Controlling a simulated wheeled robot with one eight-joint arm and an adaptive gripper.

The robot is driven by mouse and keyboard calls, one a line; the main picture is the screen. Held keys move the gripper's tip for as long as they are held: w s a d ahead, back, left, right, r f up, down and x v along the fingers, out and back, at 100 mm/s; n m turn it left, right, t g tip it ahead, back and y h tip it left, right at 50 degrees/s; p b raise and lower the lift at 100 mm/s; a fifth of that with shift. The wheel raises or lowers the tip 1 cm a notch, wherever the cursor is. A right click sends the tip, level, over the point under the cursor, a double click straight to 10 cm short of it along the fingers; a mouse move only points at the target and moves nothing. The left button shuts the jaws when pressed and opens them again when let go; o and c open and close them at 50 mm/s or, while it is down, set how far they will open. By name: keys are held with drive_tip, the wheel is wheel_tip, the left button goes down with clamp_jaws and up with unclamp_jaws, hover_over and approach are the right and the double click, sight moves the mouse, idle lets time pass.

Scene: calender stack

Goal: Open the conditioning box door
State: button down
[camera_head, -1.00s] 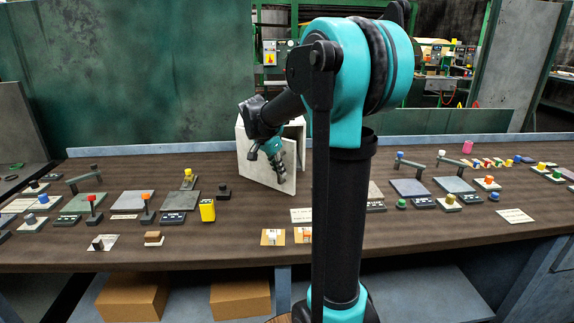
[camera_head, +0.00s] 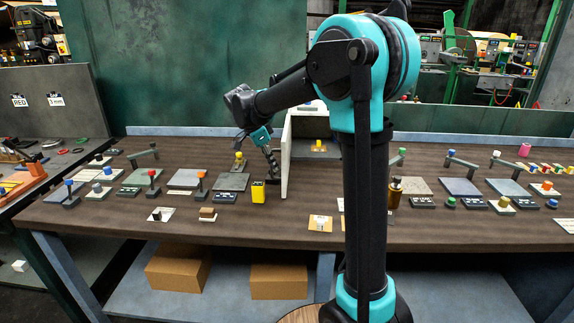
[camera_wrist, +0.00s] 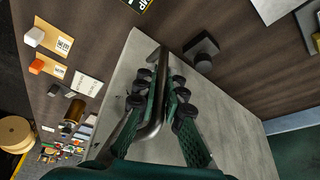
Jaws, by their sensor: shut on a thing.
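The conditioning box (camera_head: 303,122) stands at the back of the bench, partly hidden behind my arm. Its pale door (camera_head: 287,160) is swung out and seen nearly edge-on, so the inside shows, with a small yellow-topped thing (camera_head: 318,144) in it. My gripper (camera_head: 272,163) is at the left side of the door. In the wrist view my gripper (camera_wrist: 165,88) is shut on the dark bar handle (camera_wrist: 156,122) of the door. The grey door panel (camera_wrist: 215,118) fills the middle of that view.
Small stations with coloured knobs cover the bench (camera_head: 240,225) on both sides. A dark block with a knob (camera_wrist: 202,55) sits near the door in the wrist view.

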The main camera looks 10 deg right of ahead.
drive_tip(key=shift+w+a, duration=0.25)
drive_tip(key=shift+a, duration=0.55)
drive_tip(key=shift+w+a, duration=0.2)
drive_tip(key=shift+a, duration=0.55)
drive_tip(key=c, duration=1.6)
unclamp_jaws()
drive_tip(key=v, duration=1.2)
